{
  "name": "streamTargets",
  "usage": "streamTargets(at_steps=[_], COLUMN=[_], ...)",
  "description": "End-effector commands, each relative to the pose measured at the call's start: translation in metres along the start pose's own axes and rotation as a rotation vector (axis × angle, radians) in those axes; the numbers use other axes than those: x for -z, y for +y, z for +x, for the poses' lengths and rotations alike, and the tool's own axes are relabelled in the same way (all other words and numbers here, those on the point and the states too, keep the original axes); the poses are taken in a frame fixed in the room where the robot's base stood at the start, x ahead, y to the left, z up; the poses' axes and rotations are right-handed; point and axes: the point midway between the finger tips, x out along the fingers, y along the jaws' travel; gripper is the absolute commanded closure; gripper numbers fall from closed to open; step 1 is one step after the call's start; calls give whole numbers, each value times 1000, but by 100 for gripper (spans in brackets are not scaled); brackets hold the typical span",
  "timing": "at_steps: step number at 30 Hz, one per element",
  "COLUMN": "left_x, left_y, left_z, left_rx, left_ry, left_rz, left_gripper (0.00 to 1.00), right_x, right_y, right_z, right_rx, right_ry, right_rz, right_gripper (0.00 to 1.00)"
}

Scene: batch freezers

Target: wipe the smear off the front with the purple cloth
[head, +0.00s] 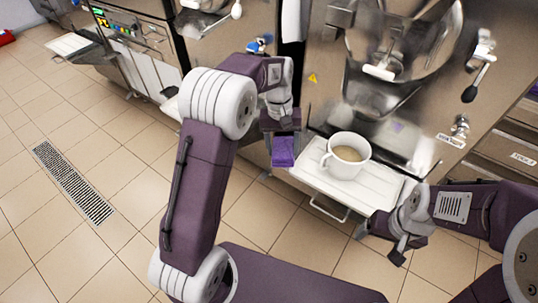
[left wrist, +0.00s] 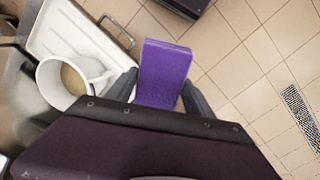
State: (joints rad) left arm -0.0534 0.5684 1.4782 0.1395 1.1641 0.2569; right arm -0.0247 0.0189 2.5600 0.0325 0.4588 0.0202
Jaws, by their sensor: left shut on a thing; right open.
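The purple cloth (head: 283,152) hangs folded from my left gripper (head: 281,134), which is shut on it. In the left wrist view the cloth (left wrist: 163,72) stands out between the fingers (left wrist: 160,92). The cloth is in front of the steel freezer front (head: 324,112), left of the cup, and looks clear of the tray. A pale blurred patch (head: 418,152) shows on the front right of the cup; I cannot tell if it is the smear or a reflection. My right gripper (head: 386,240) is open and empty near the tray's right front corner.
A white cup (head: 346,167) with brownish contents stands on the white tray (head: 310,178) below the freezer front. A black-knobbed lever (head: 470,93) and a tap (head: 460,126) stick out at the right. Tiled floor (head: 120,165) with a drain grate (head: 72,183) is open at the left.

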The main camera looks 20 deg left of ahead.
Motion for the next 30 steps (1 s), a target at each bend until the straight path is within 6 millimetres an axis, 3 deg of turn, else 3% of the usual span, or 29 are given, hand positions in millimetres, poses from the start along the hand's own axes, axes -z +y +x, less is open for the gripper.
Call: streamTargets(at_steps=[1, 9, 21, 30], left_x=[10, 46, 93, 113], left_y=[9, 58, 134, 177], left_z=[9, 21, 26, 21], left_rx=[-19, -149, -461, -713], left_ry=[-9, -66, -97, -54], left_rz=[-35, -268, -702, -979], left_gripper=[71, 71, 71, 71], right_x=[-1, -4, -8, -10], right_y=[0, 1, 2, 2], right_z=[10, 35, 78, 102], right_rx=[0, 0, 0, 0], right_ry=[0, 0, 0, 0], right_rz=[0, 0, 0, 0], right_gripper=[17, 17, 17, 17])
